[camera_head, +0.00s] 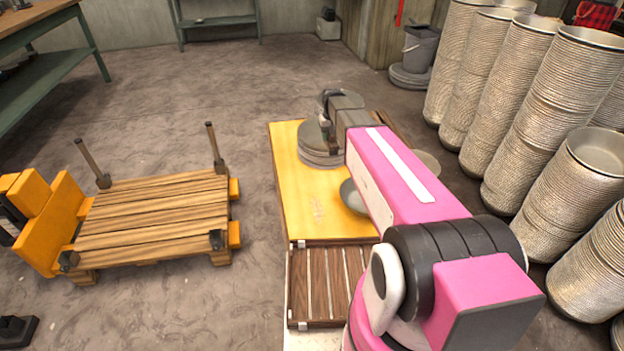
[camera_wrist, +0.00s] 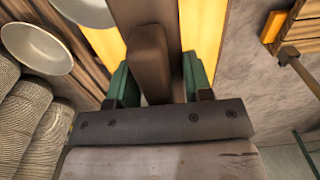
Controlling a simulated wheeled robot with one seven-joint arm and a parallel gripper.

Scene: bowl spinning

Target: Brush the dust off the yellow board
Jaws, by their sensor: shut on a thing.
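The yellow board (camera_head: 290,170) lies flat on a low bench in the head view. A faint pale scribble-like patch (camera_head: 318,208), perhaps dust, marks its near half. Strips of the yellow board (camera_wrist: 205,35) also show in the wrist view. My gripper (camera_wrist: 156,82) is shut on a brown wooden handle, seemingly of a brush (camera_wrist: 150,55), whose wider brown body runs up to the top of the wrist view. Any bristles are hidden. In the head view my pink arm reaches over the board's right side, and the fingertips cannot be made out.
Round grey discs (camera_head: 320,158) are stacked at the board's far end. A metal bowl (camera_head: 352,198) sits at the board's right edge, partly behind my arm. A dark slatted rack (camera_head: 330,285) adjoins the near end. Tall bowl stacks (camera_head: 515,100) stand right; a wooden pallet (camera_head: 150,220) stands left.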

